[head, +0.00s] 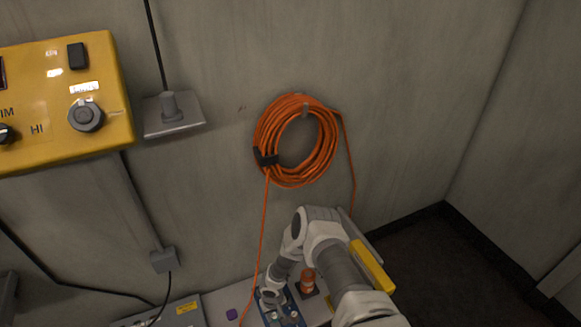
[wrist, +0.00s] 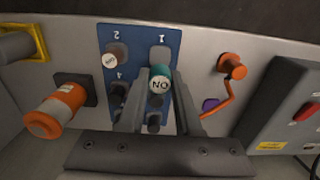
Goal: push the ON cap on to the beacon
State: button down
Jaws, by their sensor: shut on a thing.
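My gripper (wrist: 160,90) is shut on the teal ON cap (wrist: 160,80), whose pale face reads upside down in the wrist view. The cap is in front of a blue board (wrist: 138,38) with numbered places, near place 1; I cannot tell whether it touches the board. An orange and white cylinder, likely the beacon (wrist: 58,108), stands on a dark square base at the left of the wrist view, apart from my gripper. In the head view the beacon (head: 308,281) is right of my gripper (head: 271,297), and the blue board (head: 268,316) is partly hidden by my arm.
Another cap (wrist: 110,60) with a pale face sits at place 2. An orange cord end (wrist: 232,66) and a grey box with a red switch (wrist: 305,112) are to the right. A yellow bracket (wrist: 38,42) is at upper left. An orange cable coil (head: 298,140) hangs on the wall.

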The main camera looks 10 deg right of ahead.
jog(key=w+d+r+m, duration=0.5)
jog(key=w+d, duration=0.2)
jog(key=w, duration=0.1)
notch_tip(320, 180, up, 6)
jog(key=m, duration=0.7)
send_over(308, 274)
jog(key=shift+w+d+f, duration=0.1)
jog(key=shift+f, duration=2.75)
jog(key=shift+b, duration=0.75)
jog(key=shift+f+b, duration=0.55)
jog(key=shift+b, duration=0.35)
jog(key=c, duration=0.5)
grip_release()
